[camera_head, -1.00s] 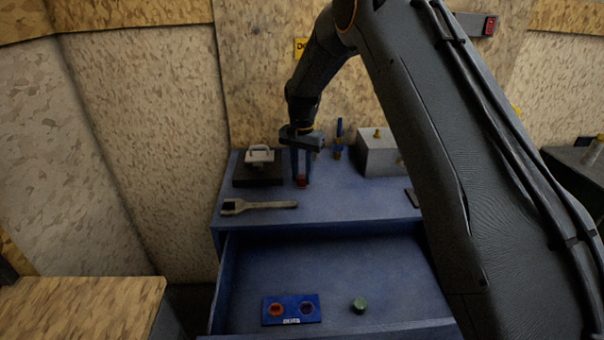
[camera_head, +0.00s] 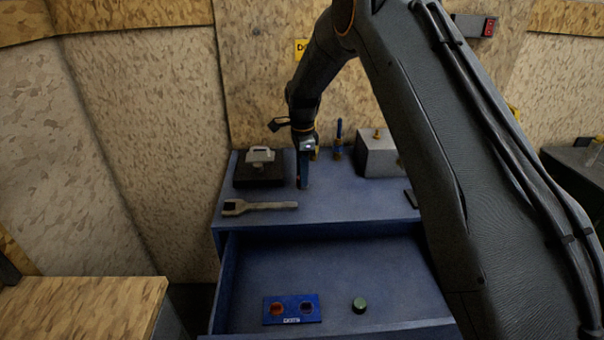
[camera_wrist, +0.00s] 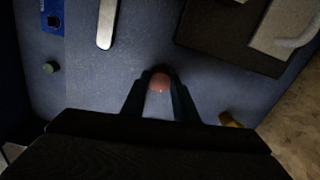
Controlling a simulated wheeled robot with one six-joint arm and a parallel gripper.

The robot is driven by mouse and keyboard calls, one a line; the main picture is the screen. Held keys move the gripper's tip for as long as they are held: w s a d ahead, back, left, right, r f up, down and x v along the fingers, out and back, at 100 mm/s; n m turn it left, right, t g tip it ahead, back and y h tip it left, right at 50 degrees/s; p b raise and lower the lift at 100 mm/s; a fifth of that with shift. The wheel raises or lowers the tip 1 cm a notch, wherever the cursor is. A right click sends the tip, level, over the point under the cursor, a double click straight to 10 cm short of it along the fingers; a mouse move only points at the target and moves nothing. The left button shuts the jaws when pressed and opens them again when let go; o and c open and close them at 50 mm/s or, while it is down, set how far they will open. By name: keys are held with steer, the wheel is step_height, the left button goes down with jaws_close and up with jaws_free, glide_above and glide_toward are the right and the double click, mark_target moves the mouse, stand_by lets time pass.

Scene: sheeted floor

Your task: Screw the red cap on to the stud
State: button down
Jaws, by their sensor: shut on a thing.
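My gripper (camera_head: 303,185) points down at the blue bench top, and its two fingers show nearly edge-on in the head view. In the wrist view my gripper (camera_wrist: 160,88) is shut on the red cap (camera_wrist: 160,81), whose round top shows between the fingertips. The fingers hide the cap almost wholly in the head view. No stud shows under the cap; I cannot tell what is beneath it or whether it touches anything.
A black block with a pale handle (camera_head: 261,155) stands left of my gripper, and a wrench (camera_head: 260,207) lies in front. A grey box (camera_head: 378,155) and a blue-handled fitting (camera_head: 338,140) stand right. The open drawer below holds a blue plate (camera_head: 291,320) and a green cap (camera_head: 359,305).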

steer(key=m, duration=0.9)
steer(key=shift+p, duration=0.3)
steer(key=c, duration=1.3)
jaws_free()
steer(key=shift+c, duration=0.9)
